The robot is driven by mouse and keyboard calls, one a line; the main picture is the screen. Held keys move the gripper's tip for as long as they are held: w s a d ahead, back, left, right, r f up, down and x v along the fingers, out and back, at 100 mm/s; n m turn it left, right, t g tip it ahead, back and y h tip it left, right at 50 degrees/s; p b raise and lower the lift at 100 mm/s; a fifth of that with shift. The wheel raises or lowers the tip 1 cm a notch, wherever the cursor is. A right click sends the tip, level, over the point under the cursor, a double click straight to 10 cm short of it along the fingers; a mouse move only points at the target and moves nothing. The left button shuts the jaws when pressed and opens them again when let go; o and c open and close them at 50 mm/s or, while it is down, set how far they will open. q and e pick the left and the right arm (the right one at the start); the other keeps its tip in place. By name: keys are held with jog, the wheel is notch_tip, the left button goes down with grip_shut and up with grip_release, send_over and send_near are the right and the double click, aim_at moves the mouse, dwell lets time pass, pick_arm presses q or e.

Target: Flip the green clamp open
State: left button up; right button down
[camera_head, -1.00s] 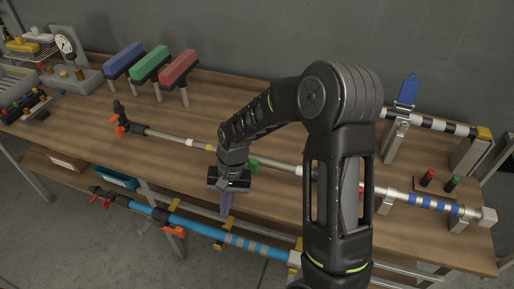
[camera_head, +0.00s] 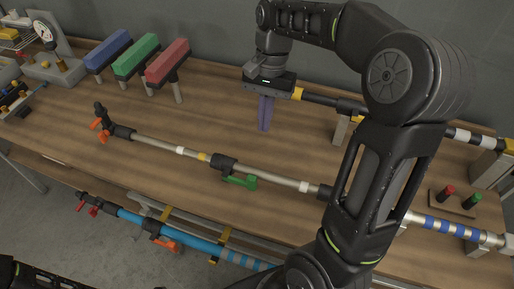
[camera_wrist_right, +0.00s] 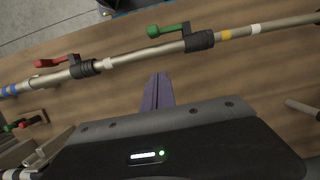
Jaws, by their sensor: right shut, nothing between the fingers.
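The green clamp (camera_head: 240,181) is a lever on a black coupling (camera_head: 223,163) in the middle of the long grey pipe on the table. The lever points right and stands slightly off the pipe's near side. It also shows in the right wrist view (camera_wrist_right: 168,29), with its coupling (camera_wrist_right: 199,41). My right gripper (camera_head: 265,114) has purple fingers, shut and empty, pointing down over the table behind the pipe, apart from the clamp. The fingers also show in the right wrist view (camera_wrist_right: 158,92). My left gripper is out of view.
A red lever (camera_wrist_right: 50,62) sits on another coupling of the same pipe. A blue hose (camera_head: 190,245) runs along the front edge. Blue, green and red blocks on posts (camera_head: 168,62) stand at the back left. My right arm covers the pipe's right part.

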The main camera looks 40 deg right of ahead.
aim_at(239, 179)
jog(key=s+a+f+b, duration=0.1)
jog(key=f, duration=0.2)
jog(key=s+a+f+b, duration=0.1)
jog(key=a+f+b, duration=0.1)
jog(key=f, duration=0.1)
jog(key=s+a+f+b, duration=0.1)
jog(key=f+b, duration=0.1)
jog(key=f, duration=0.1)
jog(key=shift+s+a+f, duration=0.2)
jog(key=shift+s+a, duration=0.05)
jog(key=shift+a, duration=0.1)
jog(key=shift+s+a+f, duration=0.1)
jog(key=shift+s+a, duration=0.1)
jog(key=shift+a, duration=0.2)
jog(key=shift+a, duration=0.1)
dwell(0.3)
